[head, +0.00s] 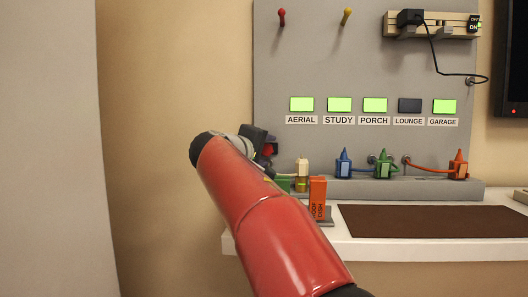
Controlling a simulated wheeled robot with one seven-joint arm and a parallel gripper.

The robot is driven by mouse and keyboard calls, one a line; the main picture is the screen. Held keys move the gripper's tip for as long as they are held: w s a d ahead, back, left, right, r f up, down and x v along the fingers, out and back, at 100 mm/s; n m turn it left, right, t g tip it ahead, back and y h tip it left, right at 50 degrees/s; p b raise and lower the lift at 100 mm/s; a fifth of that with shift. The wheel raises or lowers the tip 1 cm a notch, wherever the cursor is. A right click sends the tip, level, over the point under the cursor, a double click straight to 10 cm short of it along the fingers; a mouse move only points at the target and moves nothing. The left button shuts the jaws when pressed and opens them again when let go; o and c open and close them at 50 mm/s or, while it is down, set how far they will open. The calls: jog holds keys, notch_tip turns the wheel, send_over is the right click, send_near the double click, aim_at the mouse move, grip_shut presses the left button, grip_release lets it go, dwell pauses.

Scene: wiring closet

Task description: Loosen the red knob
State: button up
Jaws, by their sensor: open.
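My red arm reaches up from the bottom of the head view, and my dark gripper (262,143) is at its end, in front of the lower left of the grey panel. The gripper is open. A small dark red piece (271,148) shows right at the fingers, largely hidden by them. It may be the red knob, but I cannot tell, nor whether the fingers touch it. A red ball-ended peg (282,17) sticks out at the panel's top left, well above the gripper.
Blue (344,165), green (382,165) and orange (458,166) connectors stand on the ledge. An orange block (317,198) stands beside my arm. The brown mat (430,221) is clear.

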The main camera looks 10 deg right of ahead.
jog(key=shift+r, duration=0.15)
notch_tip(320, 180, up, 20)
jog(key=p, duration=1.1)
